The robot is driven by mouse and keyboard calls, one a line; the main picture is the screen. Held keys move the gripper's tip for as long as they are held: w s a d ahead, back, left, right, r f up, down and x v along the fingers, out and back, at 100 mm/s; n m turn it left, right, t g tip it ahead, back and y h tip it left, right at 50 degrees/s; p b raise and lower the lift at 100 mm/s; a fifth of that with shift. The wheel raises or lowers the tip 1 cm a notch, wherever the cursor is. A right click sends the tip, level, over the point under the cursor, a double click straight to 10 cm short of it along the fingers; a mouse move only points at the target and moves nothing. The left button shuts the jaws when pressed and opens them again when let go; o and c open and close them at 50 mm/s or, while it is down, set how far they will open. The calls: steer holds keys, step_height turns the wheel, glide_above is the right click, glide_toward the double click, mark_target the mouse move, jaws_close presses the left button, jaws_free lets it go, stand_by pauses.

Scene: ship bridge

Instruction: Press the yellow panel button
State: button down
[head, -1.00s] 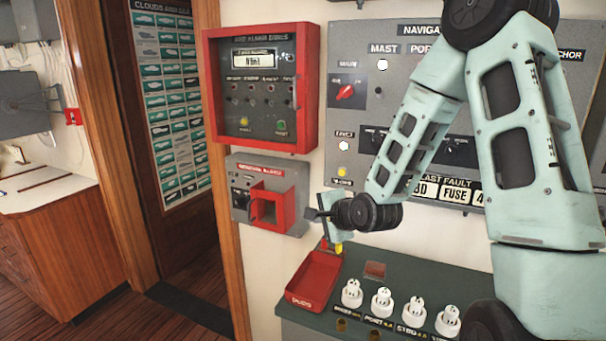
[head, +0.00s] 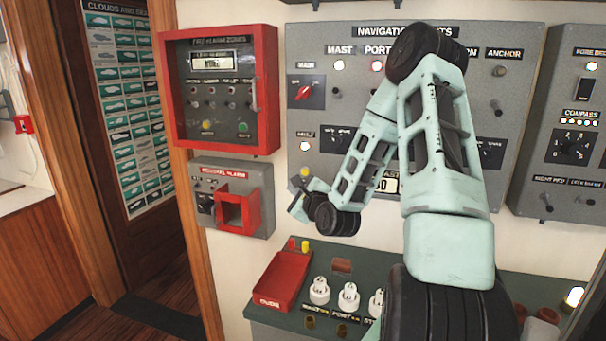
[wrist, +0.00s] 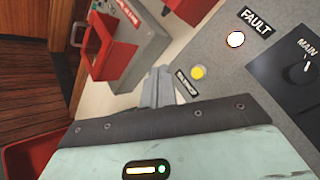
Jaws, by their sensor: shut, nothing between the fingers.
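The yellow button (head: 304,172) is on the grey navigation lights panel, just below the white fault light (head: 305,146). In the wrist view the yellow button (wrist: 198,72) is round and unobstructed, beside a small black label. My gripper (head: 296,184) is shut and empty, close to the lower left edge of that panel. In the wrist view its fingertips (wrist: 160,72) lie a little left of the yellow button, apart from it in the picture. I cannot tell the depth gap to the panel.
A red-framed fire alarm box (head: 271,90) has its own yellow button (head: 207,127). The general alarm box (head: 265,190) with a red guard is left of my gripper. Below are a red tray (head: 280,279) and a console with white knobs (head: 348,297).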

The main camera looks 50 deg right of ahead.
steer(key=w+d, duration=0.3)
steer(key=d, duration=0.5)
steer(key=shift+p, duration=0.35)
steer(key=shift+w+d, duration=0.1)
steer(key=shift+w, duration=0.05)
stand_by(1.6)
steer(key=shift+w+d, duration=0.15)
steer(key=shift+d, duration=0.15)
steer(key=shift+w+d, duration=0.15)
steer(key=shift+d, duration=0.25)
stand_by(0.7)
stand_by(0.4)
steer(key=shift+s+a, duration=0.35)
steer(key=shift+a, duration=0.4)
steer(key=shift+a, duration=0.1)
steer(key=a, duration=0.1)
steer(key=s+a, duration=0.1)
steer(key=a, duration=0.1)
steer(key=s+a, duration=0.1)
steer(key=shift+a, duration=0.25)
